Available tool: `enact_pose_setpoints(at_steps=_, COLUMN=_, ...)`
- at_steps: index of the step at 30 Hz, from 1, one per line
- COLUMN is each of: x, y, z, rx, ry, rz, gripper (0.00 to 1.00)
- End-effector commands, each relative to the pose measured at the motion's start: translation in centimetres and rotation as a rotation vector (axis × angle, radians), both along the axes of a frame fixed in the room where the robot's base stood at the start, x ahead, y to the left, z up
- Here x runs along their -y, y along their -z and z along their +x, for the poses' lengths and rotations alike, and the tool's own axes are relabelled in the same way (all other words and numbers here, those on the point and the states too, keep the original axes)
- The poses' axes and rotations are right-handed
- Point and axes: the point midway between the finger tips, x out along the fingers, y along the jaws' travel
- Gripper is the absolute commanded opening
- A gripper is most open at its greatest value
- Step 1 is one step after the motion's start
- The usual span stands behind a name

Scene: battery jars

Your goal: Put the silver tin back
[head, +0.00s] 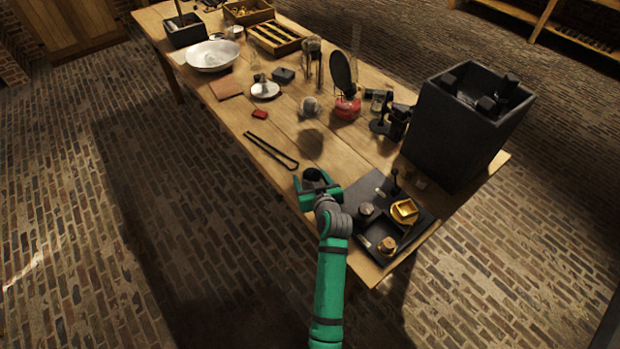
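My gripper (313,181), green with dark parts, hangs over the table's near edge, just left of a black tray. Its fingers are small and dark here, so I cannot tell whether they are apart or hold anything. A small silver-grey cylinder (366,210), possibly the silver tin, stands in the black tray (388,226), right of my gripper. Another silvery rounded thing (310,105) is farther back, mid-table. I cannot tell for sure which one is the silver tin.
A tall black bin (455,140) stands at right. Black tongs (270,151) lie left of my gripper. A red-based round mirror (347,107) stands behind. Bare wood lies mid-table.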

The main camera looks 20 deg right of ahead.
Motion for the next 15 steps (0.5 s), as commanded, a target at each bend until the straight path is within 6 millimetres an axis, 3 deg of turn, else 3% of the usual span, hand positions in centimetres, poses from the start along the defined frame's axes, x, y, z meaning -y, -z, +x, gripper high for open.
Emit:
enact_pose_setpoints(at_steps=8, x=-0.2, y=-0.3, z=0.1, rx=0.001, ry=-0.003, rz=0.0, gripper=0.63)
enact_pose_setpoints(at_steps=15, x=-0.3, y=-1.4, z=-3.0, rx=0.0, ry=-0.002, rz=0.0, gripper=0.63)
